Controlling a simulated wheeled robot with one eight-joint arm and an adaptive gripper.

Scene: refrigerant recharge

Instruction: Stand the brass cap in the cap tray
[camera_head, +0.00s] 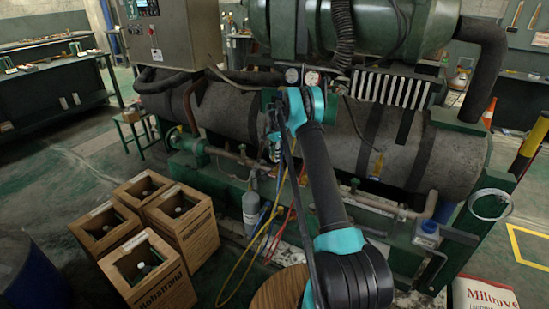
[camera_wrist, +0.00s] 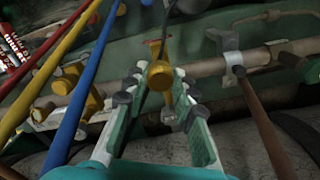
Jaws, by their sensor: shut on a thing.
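My gripper (camera_wrist: 160,84) reaches toward the pipework, with its two green-padded fingers around a round brass piece, which looks like the brass cap (camera_wrist: 159,74). I cannot tell whether the cap is still on a fitting behind it. In the head view my gripper (camera_head: 275,147) is in front of the big grey tank, and the cap there is too small to make out. I cannot pick out the cap tray in either view.
Yellow, red and blue hoses (camera_wrist: 92,75) run close to the left of my gripper. A brass valve (camera_wrist: 70,80) and a pipe (camera_wrist: 255,58) are nearby. Wooden crates (camera_head: 180,220) stand at left; a grey cylinder (camera_head: 251,208) stands below the tank (camera_head: 345,145).

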